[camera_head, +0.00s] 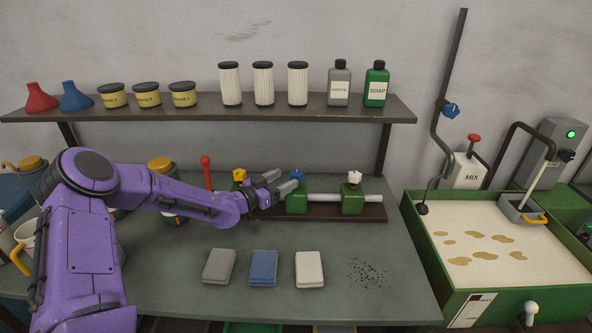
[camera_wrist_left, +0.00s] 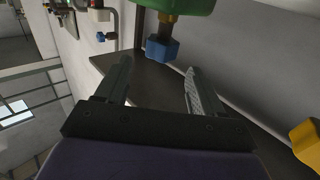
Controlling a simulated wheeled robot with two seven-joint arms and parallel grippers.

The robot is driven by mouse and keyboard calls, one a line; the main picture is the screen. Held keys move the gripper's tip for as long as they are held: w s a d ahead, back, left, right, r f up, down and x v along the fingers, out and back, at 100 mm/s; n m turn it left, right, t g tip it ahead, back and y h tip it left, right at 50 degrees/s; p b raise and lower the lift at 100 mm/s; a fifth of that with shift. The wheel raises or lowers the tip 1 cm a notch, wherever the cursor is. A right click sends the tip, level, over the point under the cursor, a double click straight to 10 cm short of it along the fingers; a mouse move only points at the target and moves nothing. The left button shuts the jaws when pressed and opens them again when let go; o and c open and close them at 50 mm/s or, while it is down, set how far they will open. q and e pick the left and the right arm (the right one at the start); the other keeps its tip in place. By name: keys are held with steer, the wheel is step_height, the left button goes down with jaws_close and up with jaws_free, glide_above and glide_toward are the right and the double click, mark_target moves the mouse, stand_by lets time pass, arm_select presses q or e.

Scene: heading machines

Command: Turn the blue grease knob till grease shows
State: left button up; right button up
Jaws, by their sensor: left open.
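The blue grease knob (camera_head: 297,175) sits on top of the middle green block (camera_head: 297,201) on the bench. In the left wrist view the blue knob (camera_wrist_left: 162,48) hangs from the green block at the top, on a brass stem. My left gripper (camera_head: 283,181) is open, just left of the knob. In the left wrist view its two fingers (camera_wrist_left: 157,82) are spread with nothing between them, and the knob appears beyond the gap, near the tips. Contact is not visible. No grease is seen at the block. My right gripper is not in view.
A yellow knob (camera_head: 239,175) and a white knob (camera_head: 355,177) stand on the neighbouring green blocks, joined by a pale rod. A red-topped lever (camera_head: 206,168) is behind my arm. Grey (camera_head: 219,266), blue (camera_head: 263,267) and white (camera_head: 309,269) cloths lie in front.

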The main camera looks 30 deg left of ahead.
arm_select(q)
steer(key=p+x, duration=0.1)
steer(key=x, duration=0.7)
steer(key=shift+a, duration=0.1)
steer(key=c, duration=0.9)
